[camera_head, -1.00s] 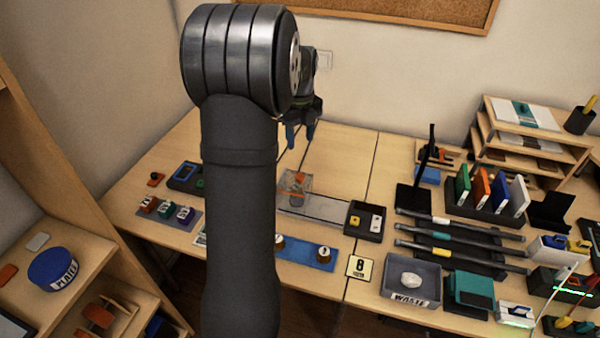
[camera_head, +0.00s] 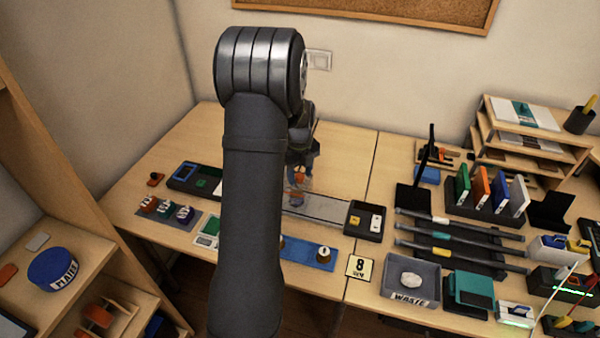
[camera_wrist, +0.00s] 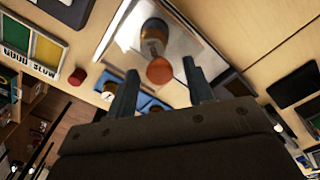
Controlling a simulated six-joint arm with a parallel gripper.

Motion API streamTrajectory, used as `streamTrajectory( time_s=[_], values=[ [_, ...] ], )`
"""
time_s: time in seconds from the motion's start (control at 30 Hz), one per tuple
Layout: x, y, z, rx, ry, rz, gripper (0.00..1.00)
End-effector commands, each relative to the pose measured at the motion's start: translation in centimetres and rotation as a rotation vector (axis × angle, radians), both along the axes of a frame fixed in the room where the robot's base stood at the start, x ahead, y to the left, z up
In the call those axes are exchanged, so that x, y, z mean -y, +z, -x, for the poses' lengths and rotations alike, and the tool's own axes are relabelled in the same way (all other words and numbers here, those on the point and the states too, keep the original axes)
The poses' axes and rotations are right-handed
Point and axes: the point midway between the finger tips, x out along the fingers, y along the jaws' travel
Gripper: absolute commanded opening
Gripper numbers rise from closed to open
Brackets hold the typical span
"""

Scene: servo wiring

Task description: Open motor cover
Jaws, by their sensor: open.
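The motor cover (camera_head: 307,186) is a clear box on a long grey plate (camera_head: 335,211). An orange knob-like part and a dark round part show in or on it. In the wrist view the clear cover (camera_wrist: 183,45) lies just beyond my fingertips, with an orange disc (camera_wrist: 160,71) between the fingers and a copper-coloured round part (camera_wrist: 154,32) past it. My gripper (camera_wrist: 160,80) is open, with its two blue-grey fingers apart on either side of the orange disc. In the head view my gripper (camera_head: 300,168) is right above the cover, partly hidden by my arm. I cannot tell whether the fingers touch it.
A black box with yellow and white buttons (camera_head: 367,221) stands at the plate's right end. A blue strip with knobs (camera_head: 318,255) lies in front. Part of the table is hidden behind my arm.

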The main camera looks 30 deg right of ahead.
Motion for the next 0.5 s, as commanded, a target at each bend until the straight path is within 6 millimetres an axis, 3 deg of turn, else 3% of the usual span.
streamTrajectory(
  time_s=[0.1, 0.33, 0.5],
  values=[
    [0.0, 0.01, 0.0, 0.0, 0.0, 0.0, 0.44],
    [-0.01, 0.03, 0.0, 0.0, 0.0, 0.0, 0.0],
    [0.16, 0.04, 0.16, 0.0, -0.001, 0.0, 0.0]
  ],
)
